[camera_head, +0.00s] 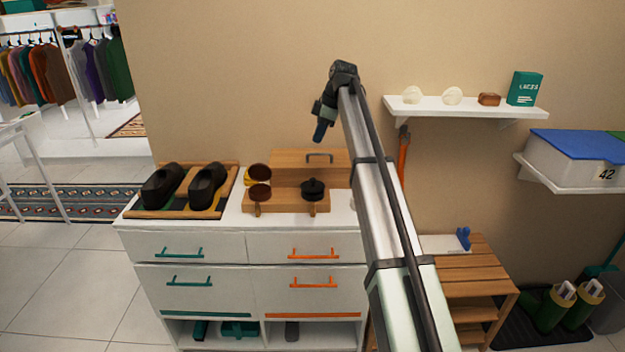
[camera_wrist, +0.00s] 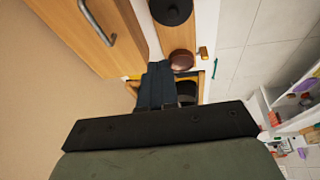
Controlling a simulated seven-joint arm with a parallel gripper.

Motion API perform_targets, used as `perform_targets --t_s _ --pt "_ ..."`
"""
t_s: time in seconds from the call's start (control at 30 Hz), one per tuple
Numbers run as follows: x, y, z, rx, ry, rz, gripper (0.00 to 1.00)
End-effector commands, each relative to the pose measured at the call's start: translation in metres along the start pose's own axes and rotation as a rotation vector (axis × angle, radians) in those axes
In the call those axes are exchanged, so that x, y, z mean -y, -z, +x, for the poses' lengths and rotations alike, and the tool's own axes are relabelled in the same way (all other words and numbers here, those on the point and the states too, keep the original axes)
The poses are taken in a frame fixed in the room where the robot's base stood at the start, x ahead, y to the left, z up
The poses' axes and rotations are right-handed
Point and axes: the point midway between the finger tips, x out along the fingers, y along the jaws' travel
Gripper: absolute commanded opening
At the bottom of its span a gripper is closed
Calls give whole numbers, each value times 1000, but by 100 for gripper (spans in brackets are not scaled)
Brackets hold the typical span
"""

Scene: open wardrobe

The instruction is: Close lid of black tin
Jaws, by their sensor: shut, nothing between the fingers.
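A round black tin (camera_head: 313,190) stands on the right of a low wooden stand (camera_head: 288,207) on the white dresser. A dark knob shows on its top, and I cannot tell how its lid sits. It also shows as a black disc at the top of the wrist view (camera_wrist: 171,9). My gripper (camera_head: 319,132) points down above the wooden box behind the tin, apart from it. In the wrist view my gripper's fingers (camera_wrist: 156,82) are together and empty.
A reddish-brown disc (camera_head: 260,191) and another tilted one (camera_head: 259,171) sit left of the black tin. A wooden box with a grey handle (camera_head: 320,156) stands behind. Black shoes (camera_head: 207,186) lie on a tray at left. A wall shelf (camera_head: 465,107) is at right.

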Motion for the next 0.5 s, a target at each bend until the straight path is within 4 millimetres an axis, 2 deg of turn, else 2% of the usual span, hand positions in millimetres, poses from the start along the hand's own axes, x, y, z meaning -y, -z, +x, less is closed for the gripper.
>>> perform_targets --t_s 0.1,0.2,0.37,0.5 --pt "19 -7 -1 36 91 -15 0" --pt "27 -9 -1 44 134 -26 0" --pt "31 -10 6 44 147 -42 0" --pt "34 -11 24 43 147 -42 0"
